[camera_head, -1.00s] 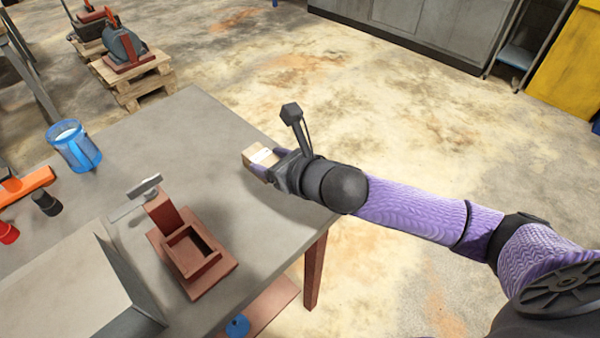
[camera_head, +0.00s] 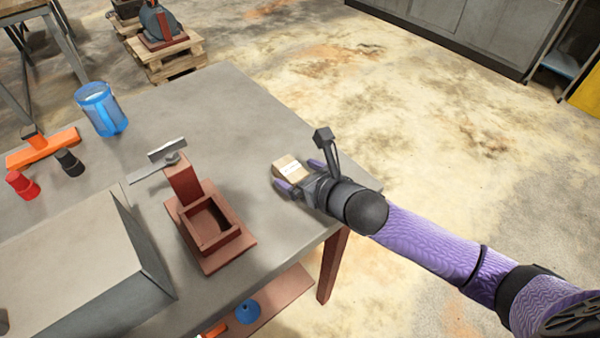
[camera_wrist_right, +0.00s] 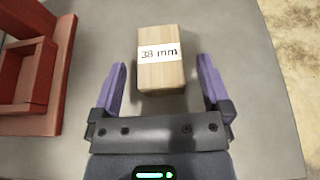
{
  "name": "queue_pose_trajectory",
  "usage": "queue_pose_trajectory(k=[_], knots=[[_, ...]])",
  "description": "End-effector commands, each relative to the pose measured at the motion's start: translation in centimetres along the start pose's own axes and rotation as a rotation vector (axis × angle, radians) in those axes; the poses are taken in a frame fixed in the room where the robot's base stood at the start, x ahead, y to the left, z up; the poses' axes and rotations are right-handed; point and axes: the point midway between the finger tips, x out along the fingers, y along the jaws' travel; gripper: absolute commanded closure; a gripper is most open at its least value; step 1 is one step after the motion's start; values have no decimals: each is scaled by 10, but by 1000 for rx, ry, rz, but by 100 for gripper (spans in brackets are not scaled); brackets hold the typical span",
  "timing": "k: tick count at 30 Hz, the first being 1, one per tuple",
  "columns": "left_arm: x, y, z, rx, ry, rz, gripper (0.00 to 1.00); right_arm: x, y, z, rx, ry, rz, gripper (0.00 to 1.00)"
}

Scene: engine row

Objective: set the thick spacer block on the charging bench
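The thick spacer block (camera_head: 291,169) is a light wooden block with a white label. In the right wrist view the block (camera_wrist_right: 161,70) reads "38 mm" and rests on the grey top of the bench (camera_head: 240,101). My right gripper (camera_head: 301,178) is open, with its purple fingers apart. In the right wrist view the right gripper (camera_wrist_right: 161,85) has a clear gap on both sides of the block, which lies mostly ahead of the fingertips. My left gripper is not in view.
A red-brown clamp fixture (camera_head: 210,235) stands left of the block. A grey box-like housing (camera_head: 75,265) is at the front left. The bench's right edge is close to the block.

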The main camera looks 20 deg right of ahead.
Motion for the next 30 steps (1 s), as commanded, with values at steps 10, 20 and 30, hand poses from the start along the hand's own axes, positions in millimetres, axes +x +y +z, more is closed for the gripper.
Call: queue_pose_trajectory(k=[10,20,30], knots=[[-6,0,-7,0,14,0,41,-10,0,4,-1,1,-1,2],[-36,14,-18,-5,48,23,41,-97,1,5,-3,4,3,2],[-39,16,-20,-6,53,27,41,-122,0,3,-1,-1,0,2]])
